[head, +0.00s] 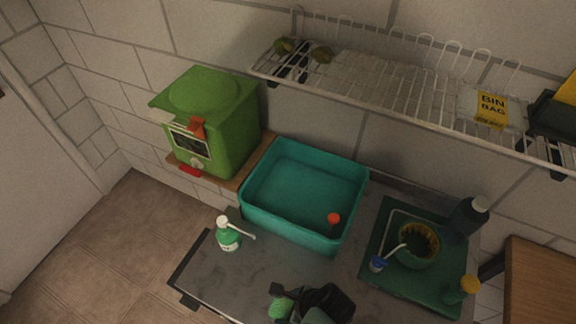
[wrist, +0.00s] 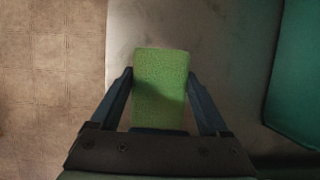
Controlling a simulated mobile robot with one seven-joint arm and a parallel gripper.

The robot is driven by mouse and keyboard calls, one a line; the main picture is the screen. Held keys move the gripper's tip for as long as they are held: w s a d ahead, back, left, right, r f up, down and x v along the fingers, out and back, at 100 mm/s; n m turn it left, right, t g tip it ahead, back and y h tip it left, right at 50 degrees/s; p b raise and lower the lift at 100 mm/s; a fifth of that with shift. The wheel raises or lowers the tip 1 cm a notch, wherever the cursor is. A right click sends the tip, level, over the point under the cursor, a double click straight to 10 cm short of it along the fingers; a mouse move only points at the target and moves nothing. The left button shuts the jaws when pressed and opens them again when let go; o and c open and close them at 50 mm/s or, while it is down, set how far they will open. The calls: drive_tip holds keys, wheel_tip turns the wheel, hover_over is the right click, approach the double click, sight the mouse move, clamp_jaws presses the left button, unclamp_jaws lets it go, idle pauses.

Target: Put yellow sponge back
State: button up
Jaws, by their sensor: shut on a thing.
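My gripper (wrist: 160,80) is shut on a yellowish-green sponge (wrist: 161,95), with one finger on each side of it. The sponge looks more green than yellow and sticks out past the fingertips in the wrist view. In the head view, my dark gripper (head: 312,300) is at the bottom middle, over the front of the grey counter (head: 215,275). A green piece of the sponge (head: 280,308) shows at its left; the rest is hidden by my gripper.
A teal basin (head: 263,222) holds a red-topped item (head: 334,219). A green pump bottle (head: 228,236) stands left. A dark green tray (head: 385,275) at right carries a bowl (head: 418,250) and bottles. Above are a wire rack (head: 385,90) and a green box-like appliance (head: 215,115).

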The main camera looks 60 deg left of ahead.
drive_tip(key=shift+f, duration=0.35)
drive_tip(key=shift+f, duration=0.1)
